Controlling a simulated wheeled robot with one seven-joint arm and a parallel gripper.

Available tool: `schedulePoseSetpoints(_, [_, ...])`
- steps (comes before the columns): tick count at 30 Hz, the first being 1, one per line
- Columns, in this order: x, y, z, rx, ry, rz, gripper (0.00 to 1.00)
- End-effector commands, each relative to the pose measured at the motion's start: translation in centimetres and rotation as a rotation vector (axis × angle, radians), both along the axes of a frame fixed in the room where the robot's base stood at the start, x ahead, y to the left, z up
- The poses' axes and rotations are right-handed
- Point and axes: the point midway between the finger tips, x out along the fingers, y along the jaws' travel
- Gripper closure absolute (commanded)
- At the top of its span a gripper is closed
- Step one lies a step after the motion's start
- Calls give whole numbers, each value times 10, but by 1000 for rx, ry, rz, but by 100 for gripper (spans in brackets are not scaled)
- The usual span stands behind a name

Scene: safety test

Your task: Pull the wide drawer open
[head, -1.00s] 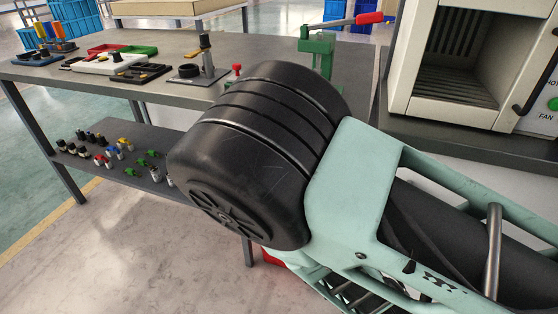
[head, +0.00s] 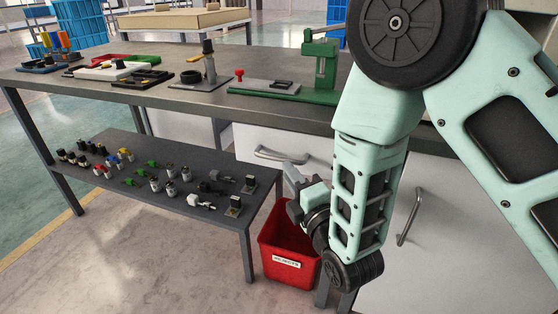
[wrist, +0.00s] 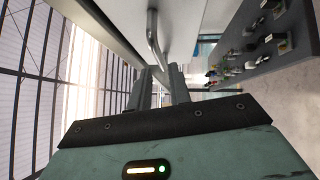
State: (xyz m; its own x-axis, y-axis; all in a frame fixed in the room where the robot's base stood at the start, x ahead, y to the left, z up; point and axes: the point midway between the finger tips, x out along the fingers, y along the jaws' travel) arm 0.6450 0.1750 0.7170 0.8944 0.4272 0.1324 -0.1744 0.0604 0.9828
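The wide drawer (head: 250,141) has a white front under the worktop, with a horizontal silver bar handle (head: 280,156). The drawer looks closed; my arm hides its right part. My gripper (head: 287,172) is just below the right part of the handle. In the wrist view the handle (wrist: 153,38) runs down toward the space between the fingertips of my gripper (wrist: 160,70). The fingers stand apart with a gap between them. I cannot tell whether the bar lies between them or only beyond the tips.
A red bin (head: 287,258) stands below my gripper. A low shelf (head: 160,195) with several small parts is to the left. A white cabinet door with a vertical handle (head: 410,217) is to the right. A green press (head: 320,65) stands on the worktop (head: 200,95).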

Motion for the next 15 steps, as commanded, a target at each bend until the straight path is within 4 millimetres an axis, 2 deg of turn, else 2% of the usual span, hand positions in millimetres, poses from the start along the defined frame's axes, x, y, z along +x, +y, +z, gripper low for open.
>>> schedulePoseSetpoints(1, [10,4,2,3,-3,-1,80])
schedulePoseSetpoints(6, [36,17,5,2,-1,-1,80])
schedulePoseSetpoints(10, [49,23,7,1,-1,-1,80])
schedulePoseSetpoints(15, [56,26,8,0,1,0,80])
